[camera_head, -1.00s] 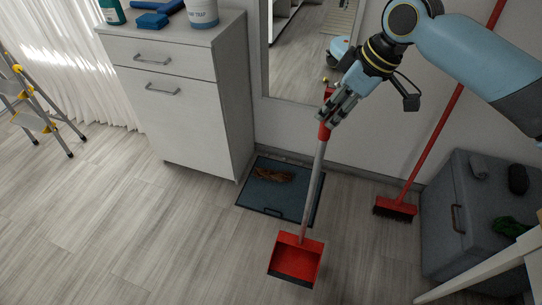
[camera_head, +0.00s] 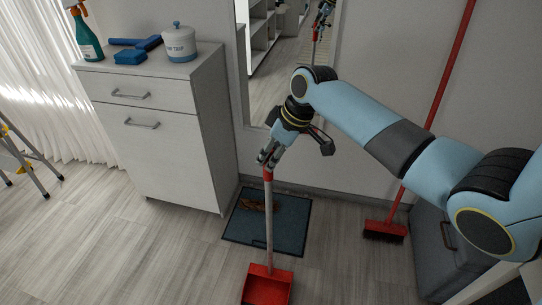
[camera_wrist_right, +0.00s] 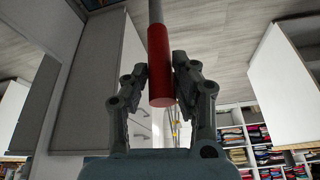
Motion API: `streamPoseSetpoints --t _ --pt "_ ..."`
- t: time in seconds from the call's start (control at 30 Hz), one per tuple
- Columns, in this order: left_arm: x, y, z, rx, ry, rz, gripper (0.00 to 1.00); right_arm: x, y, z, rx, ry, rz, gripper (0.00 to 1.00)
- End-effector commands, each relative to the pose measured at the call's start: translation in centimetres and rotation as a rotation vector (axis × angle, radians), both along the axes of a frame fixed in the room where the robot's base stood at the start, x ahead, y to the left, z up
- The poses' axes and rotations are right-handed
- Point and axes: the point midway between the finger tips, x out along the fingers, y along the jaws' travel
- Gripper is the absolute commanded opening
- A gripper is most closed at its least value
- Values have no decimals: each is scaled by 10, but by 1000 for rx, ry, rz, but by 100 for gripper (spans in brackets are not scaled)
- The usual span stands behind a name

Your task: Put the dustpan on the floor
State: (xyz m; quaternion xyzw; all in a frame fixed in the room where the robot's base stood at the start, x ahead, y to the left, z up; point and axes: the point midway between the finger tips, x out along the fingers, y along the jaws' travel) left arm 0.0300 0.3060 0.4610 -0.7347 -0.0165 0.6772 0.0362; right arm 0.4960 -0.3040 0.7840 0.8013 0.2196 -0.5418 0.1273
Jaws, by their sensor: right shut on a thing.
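The dustpan (camera_head: 267,287) is red with a long grey handle and a red grip at the top. Its pan hangs at the bottom of the head view, partly cut off by the frame edge. My right gripper (camera_head: 268,163) is shut on the red grip, and the handle hangs nearly upright below it. In the right wrist view the red grip (camera_wrist_right: 160,65) sits between the fingers of my right gripper (camera_wrist_right: 160,80). The grey wood floor (camera_head: 150,260) lies below; I cannot tell whether the pan touches it. My left gripper is not in view.
A dark mat (camera_head: 290,228) with a brown item lies behind the handle. A white cabinet (camera_head: 165,165) stands to the left. A red broom (camera_head: 386,230) leans on the wall, near a grey storage box (camera_head: 440,245) at right. The left floor is clear, with a stepladder (camera_head: 28,160) at the edge.

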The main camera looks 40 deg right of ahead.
Motion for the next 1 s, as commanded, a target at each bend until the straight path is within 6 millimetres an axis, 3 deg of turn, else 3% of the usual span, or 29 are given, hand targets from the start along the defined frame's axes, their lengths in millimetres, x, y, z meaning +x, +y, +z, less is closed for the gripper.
streamPoseSetpoints --t 0.13,0.17,0.33,0.67,1.0 --pt "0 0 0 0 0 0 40 0 0 1 1 -3 0 0" --pt "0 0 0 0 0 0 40 -1 0 -1 1 1 -1 27" --pt "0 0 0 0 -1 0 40 -1 0 -1 1 2 -1 49" --pt "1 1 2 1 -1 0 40 -2 -2 4 0 0 -1 49" --pt "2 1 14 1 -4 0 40 -23 -17 68 -3 -2 2 49"
